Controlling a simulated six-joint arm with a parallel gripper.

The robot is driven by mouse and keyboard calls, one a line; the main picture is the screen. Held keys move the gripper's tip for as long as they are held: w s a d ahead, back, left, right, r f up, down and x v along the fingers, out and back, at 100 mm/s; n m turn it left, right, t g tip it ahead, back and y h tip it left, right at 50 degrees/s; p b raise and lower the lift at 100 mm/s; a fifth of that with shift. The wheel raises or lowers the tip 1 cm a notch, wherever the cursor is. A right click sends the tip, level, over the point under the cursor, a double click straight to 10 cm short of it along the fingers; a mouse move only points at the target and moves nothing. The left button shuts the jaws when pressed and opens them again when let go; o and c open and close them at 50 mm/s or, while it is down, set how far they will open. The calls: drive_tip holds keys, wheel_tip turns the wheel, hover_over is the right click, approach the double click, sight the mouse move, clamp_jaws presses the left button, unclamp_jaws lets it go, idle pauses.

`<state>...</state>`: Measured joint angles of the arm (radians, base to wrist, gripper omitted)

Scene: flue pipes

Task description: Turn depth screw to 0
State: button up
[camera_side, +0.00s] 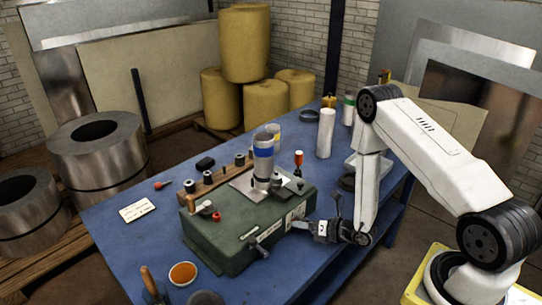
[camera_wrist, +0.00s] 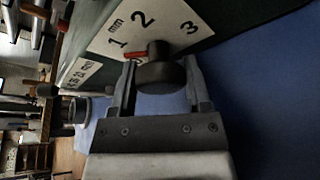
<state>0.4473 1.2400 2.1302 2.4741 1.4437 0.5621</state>
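The depth screw's dark round knob (camera_wrist: 162,74) fills the middle of the wrist view, in front of a white dial plate (camera_wrist: 165,27) marked mm, 1, 2 and 3. A red pointer (camera_wrist: 135,54) at the knob points left, close beside the 1; any 0 mark is hard to make out. My gripper (camera_wrist: 161,80) has one finger on each side of the knob, with no clear gap showing. In the side view my gripper (camera_side: 297,225) is at the right end of the green machine (camera_side: 222,243), by its white plate (camera_side: 296,216); the knob is hard to see there.
The machine stands on a blue table (camera_side: 120,232). A crank handle (camera_side: 262,248) sticks out of its front. A bowl of orange powder (camera_side: 183,273) and a white card (camera_side: 137,210) lie to the left. White cylinder (camera_side: 326,133) stands behind my arm.

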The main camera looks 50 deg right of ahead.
drive_tip(key=shift+n, duration=0.3)
drive_tip(key=shift+n+g+h, duration=0.3)
drive_tip(key=shift+n+h, duration=1.1)
drive_tip(key=shift+n, duration=0.4)
drive_tip(key=o, duration=1.3)
drive_tip(key=shift+c, duration=0.2)
drive_tip(key=shift+v, duration=3.95)
